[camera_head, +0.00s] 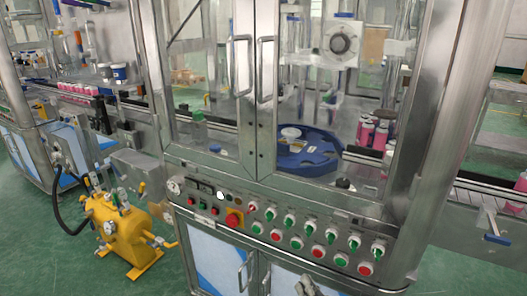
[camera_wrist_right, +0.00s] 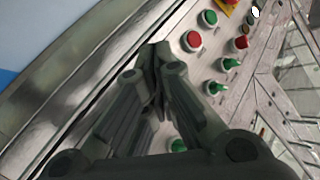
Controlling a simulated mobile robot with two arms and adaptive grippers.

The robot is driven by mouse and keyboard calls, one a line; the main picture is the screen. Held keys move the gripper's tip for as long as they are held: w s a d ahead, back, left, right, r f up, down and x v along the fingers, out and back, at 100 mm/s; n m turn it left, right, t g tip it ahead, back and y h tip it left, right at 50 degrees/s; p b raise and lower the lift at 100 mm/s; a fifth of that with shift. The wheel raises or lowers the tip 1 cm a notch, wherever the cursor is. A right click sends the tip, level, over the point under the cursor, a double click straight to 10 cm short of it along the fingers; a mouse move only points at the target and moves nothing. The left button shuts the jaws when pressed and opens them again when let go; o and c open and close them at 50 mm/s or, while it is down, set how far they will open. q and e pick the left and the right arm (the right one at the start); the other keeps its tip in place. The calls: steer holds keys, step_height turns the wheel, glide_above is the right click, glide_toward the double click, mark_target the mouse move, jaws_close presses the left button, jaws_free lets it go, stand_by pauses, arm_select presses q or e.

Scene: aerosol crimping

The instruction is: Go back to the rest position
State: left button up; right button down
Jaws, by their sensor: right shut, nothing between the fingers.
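My right gripper (camera_head: 308,284) shows at the bottom edge of the head view, in front of the lower cabinet doors and below the control panel. In the right wrist view my right gripper (camera_wrist_right: 154,62) is shut with its fingertips together and nothing between them. Behind it lies the control panel (camera_wrist_right: 180,62) with green switches and red buttons. I cannot tell the exact gap between the fingertips and the panel. My left gripper is in neither view.
The steel machine has closed glass doors with two handles (camera_head: 265,70). Behind them is a blue rotary table (camera_head: 290,158) and pink cans (camera_head: 372,135). A yellow tank (camera_head: 128,232) with a black hose stands at the left. Green floor (camera_head: 60,260) is clear at lower left.

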steer(key=s+d+f+n+g, duration=0.1)
steer(key=s+f+g, duration=0.2)
steer(key=s+f, duration=0.55)
steer(key=s+d+f+n+g+h, duration=0.1)
steer(key=s+f+n+g, duration=0.3)
steer(key=f, duration=0.8)
steer(key=s+d+f+m+g, duration=0.1)
steer(key=s+f, duration=0.7)
steer(key=f, duration=0.2)
steer(key=s+d+f+n+g, duration=0.1)
steer(key=s+f+g, duration=0.1)
steer(key=s, duration=0.7)
steer(key=s+d+f+n+g+h+p, duration=0.1)
steer(key=s+d+f+g, duration=0.1)
steer(key=s+f, duration=0.3)
steer(key=s+d+f+n+g+h, duration=0.1)
steer(key=s+f, duration=0.3)
steer(key=s, duration=1)
steer(key=shift+d+f+g, duration=0.2)
steer(key=shift+d+g, duration=0.05)
steer(key=shift+g, duration=0.65)
